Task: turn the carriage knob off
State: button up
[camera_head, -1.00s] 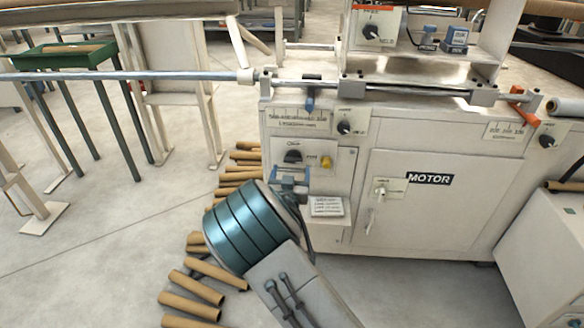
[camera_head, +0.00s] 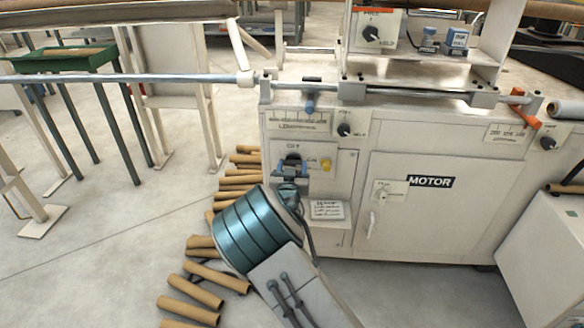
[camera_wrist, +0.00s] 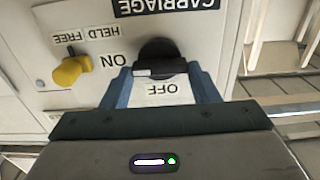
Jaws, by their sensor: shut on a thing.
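The carriage knob (camera_wrist: 158,52) is black and round with a raised bar, on the white panel under the word CARRIAGE, which reads upside down in the wrist view. Its bar lies level in that view, with a small pale mark toward its left end, on the side of the ON label (camera_wrist: 113,60). The OFF label (camera_wrist: 162,89) sits below the knob in that view. My gripper (camera_wrist: 160,74) has its blue fingers on either side of the knob and is shut on it. In the head view my gripper (camera_head: 291,172) partly covers the knob (camera_head: 293,157).
A yellow HELD/FREE knob (camera_wrist: 70,72) sits close beside the carriage knob; it also shows in the head view (camera_head: 326,164). A small printed plate (camera_head: 327,210) juts out below. The MOTOR door (camera_head: 420,215) is to the right. Cardboard tubes (camera_head: 190,295) lie on the floor at left.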

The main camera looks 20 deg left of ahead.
jog(key=shift+n, duration=0.3)
jog(key=n, duration=0.3)
jog(key=shift+a+n, duration=0.1)
jog(key=shift+n, duration=0.2)
jog(key=n+p, duration=0.1)
jog(key=n, duration=0.3)
jog(key=shift+f+n, duration=0.1)
jog(key=shift+n, duration=0.2)
jog(key=n, duration=0.2)
jog(key=n+p, duration=0.1)
jog(key=n, duration=0.1)
jog(key=shift+s+a+f+n, duration=0.1)
jog(key=shift+a+n, duration=0.05)
jog(key=shift+n, duration=0.15)
jog(key=shift+f+n, duration=0.15)
jog(key=shift+n, duration=2.05)
jog(key=o, duration=1)
jog(key=shift+s, duration=0.1)
jog(key=p+v, duration=0.3)
jog(key=v, duration=1)
jog(key=shift+s, duration=0.35)
